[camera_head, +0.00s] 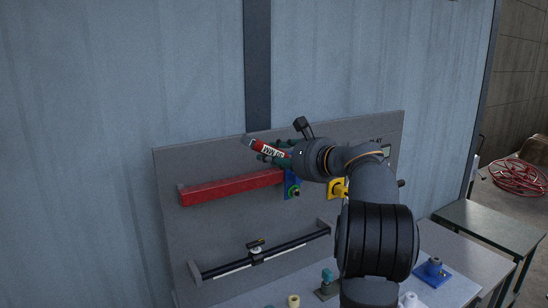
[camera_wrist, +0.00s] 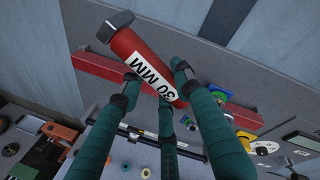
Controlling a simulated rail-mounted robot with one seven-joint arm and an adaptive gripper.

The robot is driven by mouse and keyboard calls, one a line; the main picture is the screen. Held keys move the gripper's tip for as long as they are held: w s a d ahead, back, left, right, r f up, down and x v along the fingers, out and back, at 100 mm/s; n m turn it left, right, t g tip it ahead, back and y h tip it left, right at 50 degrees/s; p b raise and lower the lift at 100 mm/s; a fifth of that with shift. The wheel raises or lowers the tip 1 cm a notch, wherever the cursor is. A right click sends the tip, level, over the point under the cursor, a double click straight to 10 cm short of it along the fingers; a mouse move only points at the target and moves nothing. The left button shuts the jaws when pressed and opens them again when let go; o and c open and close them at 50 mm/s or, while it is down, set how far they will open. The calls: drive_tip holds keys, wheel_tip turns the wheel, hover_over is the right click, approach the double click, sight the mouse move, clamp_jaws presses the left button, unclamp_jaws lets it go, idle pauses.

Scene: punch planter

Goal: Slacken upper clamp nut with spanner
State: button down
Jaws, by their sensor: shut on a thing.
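My gripper (camera_wrist: 152,85) has green fingers, and they are closed around a red spanner (camera_wrist: 138,55) with a white "30 MM" label. The spanner's dark head points to the upper left in the wrist view. In the head view the spanner (camera_head: 268,150) is held in front of the grey panel's top edge, above the red bar (camera_head: 232,187). A blue plate (camera_head: 291,186) with a green round part sits at the bar's right end. It may carry the upper clamp nut, but I cannot tell. The spanner is apart from it.
The grey panel (camera_head: 180,240) also carries a lower dark rail (camera_head: 290,246) with a small clamp and a yellow fitting (camera_head: 338,188). A blue-based part (camera_head: 433,270) and small pieces stand on the bench below. A green-topped table (camera_head: 490,228) is at right.

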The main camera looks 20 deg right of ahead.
drive_tip(key=shift+w+a+r+p, duration=0.15)
drive_tip(key=shift+w+p, duration=0.1)
drive_tip(key=shift+w, duration=0.5)
drive_tip(key=shift+w+a+f+p, duration=0.15)
drive_tip(key=shift+w+p, duration=0.1)
drive_tip(key=shift+w, duration=0.55)
drive_tip(key=shift+w+a+r+p, duration=0.15)
drive_tip(key=shift+w+p, duration=0.1)
drive_tip(key=shift+w, duration=0.5)
wheel_tip(320, 180, down, 15)
drive_tip(key=n+h+b, duration=0.4)
drive_tip(key=n+b, duration=0.5)
drive_tip(key=b, duration=1.3)
drive_tip(key=shift+d+t+b, duration=0.3)
drive_tip(key=shift+d+t, duration=0.05)
drive_tip(key=shift+t, duration=0.05)
idle(0.7)
idle(0.5)
drive_tip(key=shift+a+r, duration=0.2)
drive_tip(key=shift+r, duration=0.1)
drive_tip(key=shift+s+f, duration=0.1)
